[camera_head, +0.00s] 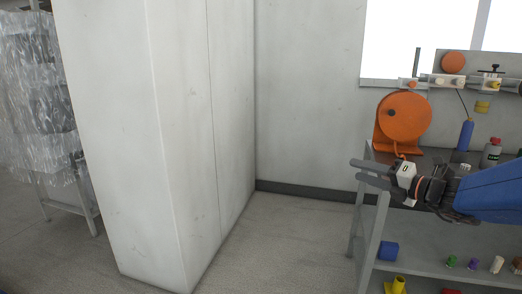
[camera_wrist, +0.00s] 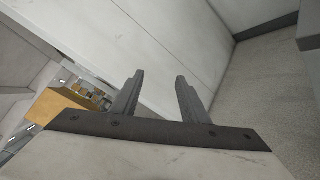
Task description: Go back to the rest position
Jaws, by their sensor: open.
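My gripper (camera_head: 372,174) is at the right of the head view, at the end of my blue arm, pointing left. It is in front of the left end of a metal workbench (camera_head: 370,215). In the wrist view my gripper (camera_wrist: 158,85) shows two grey fingers spread apart with nothing between them. Beyond the fingers are a pale wall surface and the floor.
A large white column (camera_head: 170,130) stands left of centre. An orange reel (camera_head: 403,117), a blue bottle (camera_head: 465,135) and a grey bottle (camera_head: 491,152) are on the bench. A blue box (camera_head: 388,250) sits on its lower shelf. Plastic-wrapped racks (camera_head: 40,100) stand far left. Floor between column and bench is clear.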

